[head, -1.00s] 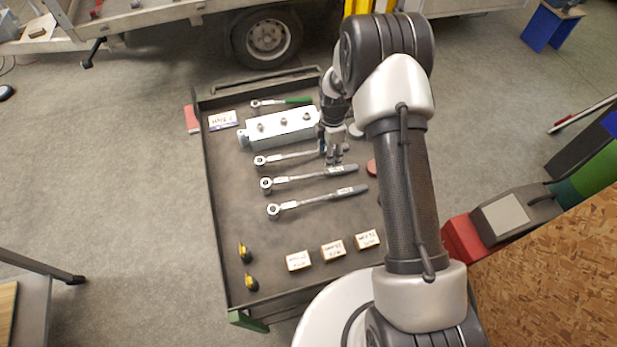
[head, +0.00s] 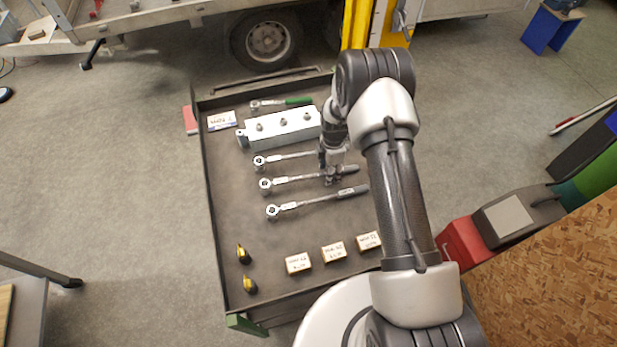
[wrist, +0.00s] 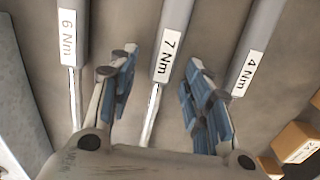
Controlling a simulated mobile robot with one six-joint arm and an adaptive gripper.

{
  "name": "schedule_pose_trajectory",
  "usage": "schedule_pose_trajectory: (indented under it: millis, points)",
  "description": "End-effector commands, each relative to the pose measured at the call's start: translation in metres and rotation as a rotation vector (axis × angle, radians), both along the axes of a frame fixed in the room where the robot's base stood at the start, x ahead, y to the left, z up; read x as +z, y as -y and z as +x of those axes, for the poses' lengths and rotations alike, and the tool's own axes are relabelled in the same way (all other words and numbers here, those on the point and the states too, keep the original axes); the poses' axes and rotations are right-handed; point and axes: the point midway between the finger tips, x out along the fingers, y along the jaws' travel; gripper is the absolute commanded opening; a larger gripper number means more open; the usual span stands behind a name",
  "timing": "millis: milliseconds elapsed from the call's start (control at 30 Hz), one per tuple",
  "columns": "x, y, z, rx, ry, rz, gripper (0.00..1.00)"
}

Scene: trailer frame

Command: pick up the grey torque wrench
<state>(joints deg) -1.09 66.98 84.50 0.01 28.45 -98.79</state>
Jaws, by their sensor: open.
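Three torque wrenches with grey handles lie side by side on the dark cart top. The middle wrench (head: 292,180) is labelled 7 Nm, and its handle (wrist: 178,22) shows in the wrist view. The far one (head: 283,158), nearest the pale block, reads 6 Nm (wrist: 68,35). The near one (head: 300,206) reads 4 Nm (wrist: 247,65). My gripper (head: 333,181) is open over the middle wrench. In the wrist view its blue-padded fingers (wrist: 162,60) stand on either side of that wrench, with visible gaps. Its contact with the cart top cannot be told.
A pale block with knobs (head: 283,129) and a green-handled ratchet (head: 285,102) lie farther back. Several small labelled boxes (head: 333,251) and two yellow-black items (head: 245,254) are in front. The cart has a raised rim (head: 209,190).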

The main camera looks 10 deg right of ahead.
Motion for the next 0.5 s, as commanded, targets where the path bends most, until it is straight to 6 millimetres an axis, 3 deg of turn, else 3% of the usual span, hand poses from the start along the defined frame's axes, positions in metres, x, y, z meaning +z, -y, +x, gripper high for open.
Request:
schedule_pose_trajectory:
  millis: [500]
  points:
    - [0.0003,0.0001,-0.0004,0.0,-0.001,0.0,0.13]
